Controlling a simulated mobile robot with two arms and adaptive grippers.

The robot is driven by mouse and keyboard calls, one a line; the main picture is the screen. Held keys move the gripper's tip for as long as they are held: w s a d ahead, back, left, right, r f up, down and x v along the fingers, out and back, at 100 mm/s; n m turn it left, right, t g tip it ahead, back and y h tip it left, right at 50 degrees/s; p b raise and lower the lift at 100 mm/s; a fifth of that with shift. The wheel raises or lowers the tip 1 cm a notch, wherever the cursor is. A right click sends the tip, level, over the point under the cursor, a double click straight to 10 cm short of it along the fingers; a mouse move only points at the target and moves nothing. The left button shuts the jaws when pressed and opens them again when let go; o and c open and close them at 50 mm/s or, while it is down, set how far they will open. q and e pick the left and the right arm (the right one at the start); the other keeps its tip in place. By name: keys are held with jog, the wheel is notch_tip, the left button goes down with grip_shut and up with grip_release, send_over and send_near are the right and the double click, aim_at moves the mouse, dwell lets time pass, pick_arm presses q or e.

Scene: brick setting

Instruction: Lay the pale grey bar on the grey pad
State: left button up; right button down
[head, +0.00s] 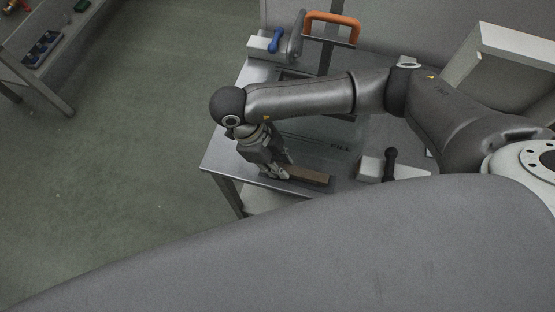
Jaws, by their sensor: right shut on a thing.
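My right gripper (277,172) points down low over the metal table near its front left edge. It is shut on a bar at its fingertips. The fingers hide much of the hold, and the bar's pale grey colour is hard to make out. A brownish block (311,175) lies right beside the fingertips on the right. I cannot tell whether it touches them or is part of what is held. A flat grey area with dark lettering (340,147) lies behind the gripper, partly under my arm. I cannot tell whether it is the grey pad. My left gripper is out of view.
A pale block with a black knob (391,160) stands right of the gripper. Behind my arm are a blue-handled clamp (275,42), an orange handle (331,25) and a pale box (500,60). The table's left edge (222,140) is close to the gripper, with open floor beyond.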

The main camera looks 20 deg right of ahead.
jog(key=shift+f, duration=0.15)
jog(key=shift+f, duration=0.1)
jog(key=c, duration=1.7)
grip_release()
jog(key=shift+f, duration=0.1)
jog(key=o, duration=0.4)
jog(key=shift+r, duration=0.35)
jog(key=b+v, duration=0.2)
jog(key=v, duration=1)
jog(key=shift+s+f, duration=0.15)
